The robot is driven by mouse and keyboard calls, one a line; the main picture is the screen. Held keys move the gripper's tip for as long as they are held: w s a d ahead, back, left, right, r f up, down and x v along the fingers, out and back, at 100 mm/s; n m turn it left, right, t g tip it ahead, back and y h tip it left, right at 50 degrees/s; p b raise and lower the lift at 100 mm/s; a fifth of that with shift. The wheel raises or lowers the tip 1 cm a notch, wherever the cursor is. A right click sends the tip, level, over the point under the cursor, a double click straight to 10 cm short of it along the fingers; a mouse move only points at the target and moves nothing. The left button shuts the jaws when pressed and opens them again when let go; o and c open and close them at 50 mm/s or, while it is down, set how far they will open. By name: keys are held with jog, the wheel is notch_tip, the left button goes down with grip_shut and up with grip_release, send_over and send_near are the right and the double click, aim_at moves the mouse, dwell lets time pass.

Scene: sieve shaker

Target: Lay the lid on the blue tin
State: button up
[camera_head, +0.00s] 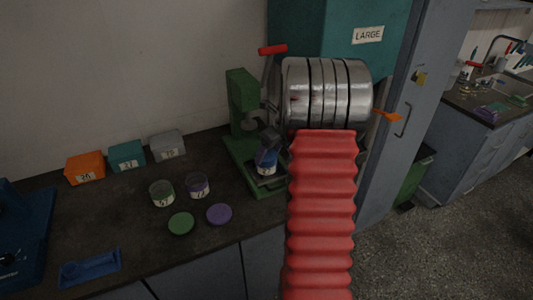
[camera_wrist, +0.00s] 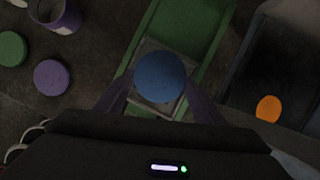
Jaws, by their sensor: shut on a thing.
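The blue tin (camera_head: 265,170), with a white label, stands on the plate of the green machine in the head view. My gripper (camera_head: 267,154) is right over it, pointing down. In the wrist view my gripper (camera_wrist: 160,84) has its two fingers at either side of a round blue lid (camera_wrist: 160,76), shut on it. The lid is above a grey square plate (camera_wrist: 150,108) and hides the tin from the wrist camera. In the head view the lid and the tin's top run together, so I cannot tell whether they touch.
The green machine (camera_head: 243,95) rises behind the tin. A metal drum (camera_head: 325,92) is at the right.

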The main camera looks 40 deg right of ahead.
jog(key=o, duration=1.1)
jog(key=v, duration=1.3)
jog(key=shift+r, duration=0.35)
